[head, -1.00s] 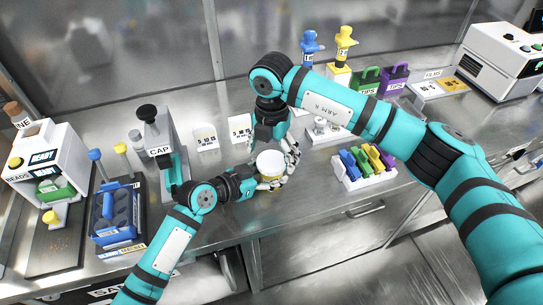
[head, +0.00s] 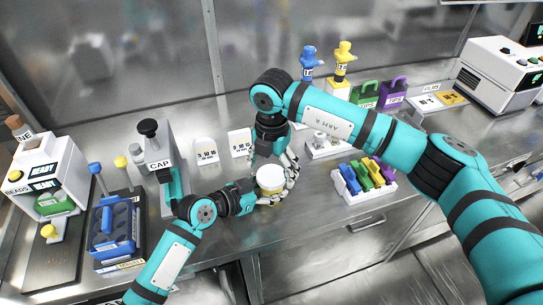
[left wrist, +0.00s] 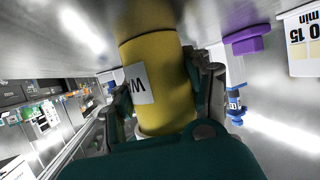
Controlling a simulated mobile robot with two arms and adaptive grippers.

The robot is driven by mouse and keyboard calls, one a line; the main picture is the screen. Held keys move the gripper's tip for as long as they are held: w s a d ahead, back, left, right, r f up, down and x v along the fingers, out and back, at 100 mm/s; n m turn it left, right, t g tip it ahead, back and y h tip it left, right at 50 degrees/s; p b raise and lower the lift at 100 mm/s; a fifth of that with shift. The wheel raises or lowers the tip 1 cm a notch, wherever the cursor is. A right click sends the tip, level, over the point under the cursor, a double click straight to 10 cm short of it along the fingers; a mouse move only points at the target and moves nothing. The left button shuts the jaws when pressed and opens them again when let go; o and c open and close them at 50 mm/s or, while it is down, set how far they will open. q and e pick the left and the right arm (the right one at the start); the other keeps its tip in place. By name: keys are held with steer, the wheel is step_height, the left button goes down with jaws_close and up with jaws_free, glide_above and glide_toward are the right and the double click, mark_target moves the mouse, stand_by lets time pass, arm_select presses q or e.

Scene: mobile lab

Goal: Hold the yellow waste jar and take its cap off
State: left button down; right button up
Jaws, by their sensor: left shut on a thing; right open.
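The yellow waste jar (head: 268,191) stands upright near the front of the steel bench, with a round white cap (head: 270,177) on top. My left gripper (head: 266,197) reaches in from the left and is shut on the jar's body. In the left wrist view the yellow jar (left wrist: 157,70) fills the middle, with a white label marked "W", and the left gripper's fingers (left wrist: 165,105) are on both sides of it. My right gripper (head: 283,170) comes down from above, behind and to the right of the cap, its fingers open around the cap's side. Any finger contact with the cap is unclear.
A CAP device (head: 155,150) and a blue tube rack (head: 112,228) stand to the left. A white rack with coloured pieces (head: 364,190) stands close on the right. Small cards (head: 207,147) stand behind. Bare bench lies in front of the jar.

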steer(key=shift+f, duration=0.8)
steer(key=c, duration=1.2)
steer(key=o, duration=1.3)
steer(key=shift+c, duration=0.2)
steer(key=shift+r, duration=0.1)
steer(key=shift+r, duration=2.2)
arm_select(q)
steer(key=shift+c, duration=2.3)
jaws_free()
